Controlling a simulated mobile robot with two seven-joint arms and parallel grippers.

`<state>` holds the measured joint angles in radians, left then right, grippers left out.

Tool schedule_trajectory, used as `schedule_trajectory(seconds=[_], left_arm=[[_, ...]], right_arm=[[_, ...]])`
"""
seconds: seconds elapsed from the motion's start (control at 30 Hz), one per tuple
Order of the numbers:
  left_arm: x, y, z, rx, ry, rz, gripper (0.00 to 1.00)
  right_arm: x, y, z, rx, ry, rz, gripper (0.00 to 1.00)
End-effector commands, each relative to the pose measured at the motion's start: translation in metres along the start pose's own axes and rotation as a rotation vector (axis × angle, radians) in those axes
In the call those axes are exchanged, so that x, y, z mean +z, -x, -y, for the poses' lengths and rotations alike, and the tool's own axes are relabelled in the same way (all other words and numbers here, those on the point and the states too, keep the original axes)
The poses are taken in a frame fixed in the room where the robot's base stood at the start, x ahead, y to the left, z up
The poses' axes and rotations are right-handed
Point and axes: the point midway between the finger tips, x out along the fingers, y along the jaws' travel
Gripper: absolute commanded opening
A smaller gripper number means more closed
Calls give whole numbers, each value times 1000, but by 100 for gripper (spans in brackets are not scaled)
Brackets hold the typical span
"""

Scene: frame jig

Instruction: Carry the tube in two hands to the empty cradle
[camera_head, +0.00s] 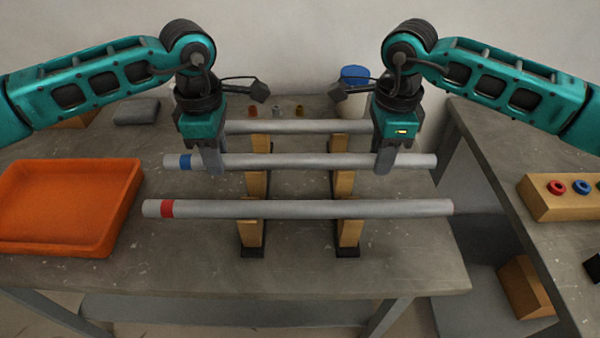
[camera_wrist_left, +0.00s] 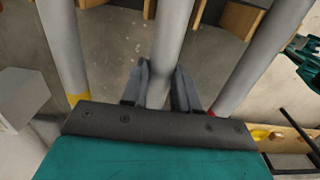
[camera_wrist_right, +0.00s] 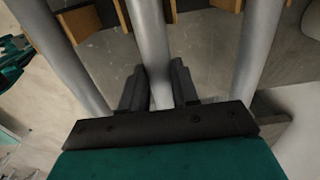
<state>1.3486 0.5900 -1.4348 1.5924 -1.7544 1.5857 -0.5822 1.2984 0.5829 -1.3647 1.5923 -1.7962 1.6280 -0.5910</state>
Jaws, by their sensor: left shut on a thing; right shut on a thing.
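A grey tube with a blue band (camera_head: 300,161) spans between my two grippers, roughly level. My left gripper (camera_head: 211,165) is shut on it near its left end, just right of the blue band. My right gripper (camera_head: 386,163) is shut on it near its right end. The tube shows between the fingers in the left wrist view (camera_wrist_left: 172,45) and right wrist view (camera_wrist_right: 150,45). Wooden cradle posts (camera_head: 257,184) stand under it; I cannot tell whether it rests on them. No empty cradle is clearly visible.
A red-banded tube (camera_head: 300,208) lies in front on wooden posts (camera_head: 250,233). A yellow-banded tube (camera_wrist_left: 65,50) lies behind, close and parallel. An orange tray (camera_head: 65,205) sits left. A blue-topped container (camera_head: 354,76) stands behind. A gap separates the right-hand table.

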Motion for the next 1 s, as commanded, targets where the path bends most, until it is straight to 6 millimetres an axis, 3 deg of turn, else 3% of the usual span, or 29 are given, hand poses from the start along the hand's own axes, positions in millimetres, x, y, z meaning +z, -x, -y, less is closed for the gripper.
schedule_trajectory(seconds=[0.03,0.07,0.3,0.67,1.0], left_arm=[[0,-6,0,1,0,0,0],[0,-5,0,0,0,0,30],[0,-3,0,0,0,0,54],[0,5,-1,2,0,1,55],[0,71,-1,5,0,1,55]], right_arm=[[0,-6,0,-1,0,0,0],[0,-5,0,0,0,0,30],[0,-3,0,0,0,0,54],[0,-3,0,0,0,0,55],[0,-3,0,0,0,0,55]])
